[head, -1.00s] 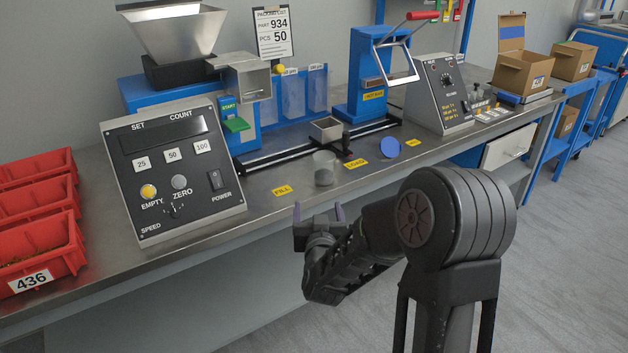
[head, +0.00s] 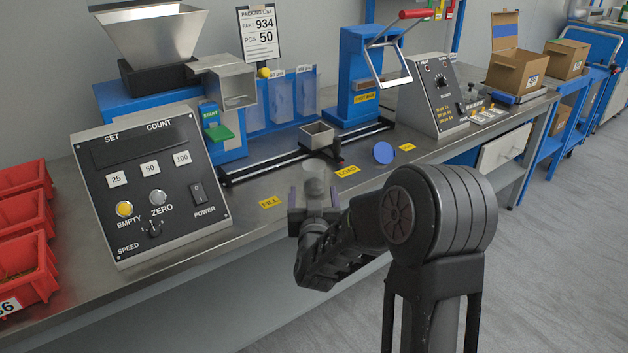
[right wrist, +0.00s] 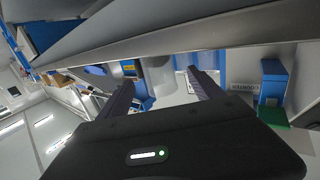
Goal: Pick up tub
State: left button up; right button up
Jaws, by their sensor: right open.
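The tub (head: 314,176) is a small, translucent grey cup standing on the steel bench, between the yellow FILL label (head: 271,202) and LOAD label (head: 347,171). My right gripper (head: 314,194) is open at the front edge of the bench, just in front of the tub. Its fingers spread to either side and hide the tub's lower part in the head view. In the right wrist view, a pale grey shape that looks like the tub (right wrist: 158,76) shows between the fingertips. I cannot tell if the fingers reach around it. My left gripper is not in view.
A counting panel (head: 152,190) stands left of the tub. Behind it are a dark rail and a small square metal cup (head: 316,136). A blue disc (head: 384,152) stands to the right. Red bins (head: 24,240) sit at the far left.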

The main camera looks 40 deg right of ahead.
aim_at(315, 186)
jog(key=shift+w+d, duration=0.2)
jog(key=shift+w, duration=0.05)
jog(key=shift+b+x, duration=0.3)
jog(key=shift+x, duration=2.3)
jog(key=shift+s+d+f, duration=0.1)
jog(key=shift+f, duration=0.05)
grip_shut()
notch_tip(315, 186, up, 10)
jog(key=p, duration=0.2)
jog(key=shift+p, duration=0.35)
